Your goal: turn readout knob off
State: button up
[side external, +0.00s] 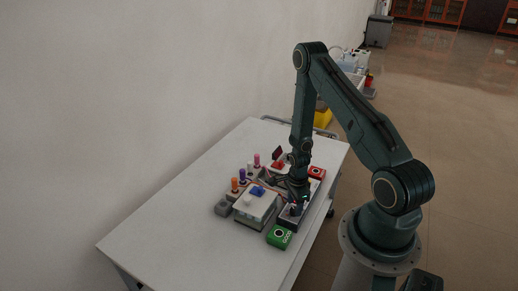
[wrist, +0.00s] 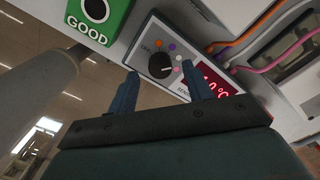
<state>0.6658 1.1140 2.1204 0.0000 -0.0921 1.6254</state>
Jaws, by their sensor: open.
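The readout knob (wrist: 160,65) is a dark round dial on a light grey panel (wrist: 141,48), with coloured dots around it and an "OFF" mark at its left. A red lit display (wrist: 213,78) sits to its right in the wrist view. My gripper (wrist: 161,79) is open, its two blue fingers standing apart on either side of the knob's near edge in the picture. I cannot tell whether they touch it. In the side view my gripper (side external: 296,197) is low over the dark readout box (side external: 291,221), and the knob is too small to make out.
A green "GOOD" box (wrist: 97,14) stands left of the knob; it also shows at the table's front edge (side external: 279,237). A red box (side external: 317,172) is beyond the gripper. A white device (side external: 255,207) and coloured wires (wrist: 240,35) are close by. The table's left part (side external: 160,230) is clear.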

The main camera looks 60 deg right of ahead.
jog(key=shift+f, duration=1)
jog(key=c, duration=1)
jog(key=shift+o, duration=0.2)
